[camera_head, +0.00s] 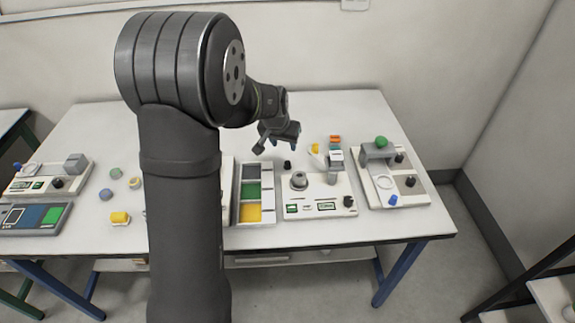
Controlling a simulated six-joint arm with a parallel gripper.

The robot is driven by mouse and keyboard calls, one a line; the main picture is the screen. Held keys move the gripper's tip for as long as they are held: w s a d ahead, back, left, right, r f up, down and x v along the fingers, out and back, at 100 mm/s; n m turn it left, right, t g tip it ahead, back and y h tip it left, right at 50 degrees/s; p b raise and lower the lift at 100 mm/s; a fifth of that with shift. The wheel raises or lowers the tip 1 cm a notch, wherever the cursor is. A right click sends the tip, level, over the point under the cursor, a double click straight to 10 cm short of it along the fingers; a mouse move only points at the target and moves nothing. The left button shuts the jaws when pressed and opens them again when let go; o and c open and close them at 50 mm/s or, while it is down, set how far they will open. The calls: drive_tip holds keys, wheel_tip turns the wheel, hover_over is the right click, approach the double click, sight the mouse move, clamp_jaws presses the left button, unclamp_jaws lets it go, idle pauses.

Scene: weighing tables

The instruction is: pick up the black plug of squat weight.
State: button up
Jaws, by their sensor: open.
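There is a clear gap between the fingertips and the plug. Nothing hides the plug.
The middle weighing device (325,207) bears a round grey piece (299,180). A tray with grey, green and yellow sections (238,218) lies left of it. Orange and yellow items (316,149) stand behind right. Another device (417,198) with a green ball (381,142) is farther right.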

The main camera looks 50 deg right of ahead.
hover_over(287, 162)
drive_tip(key=s+a, duration=0.1)
drive_tip(key=a, duration=0.1)
wheel_tip(287, 162, down, 6)
drive_tip(key=shift+s+d, duration=0.1)
drive_tip(key=shift+s, duration=0.05)
drive_tip(key=x, duration=0.4)
drive_tip(key=shift+a+f, duration=0.25)
drive_tip(key=shift+a, duration=0.05)
drive_tip(key=shift+d+f, duration=0.25)
drive_tip(key=shift+f, duration=0.35)
drive_tip(key=shift+c, duration=0.3)
clamp_jaws()
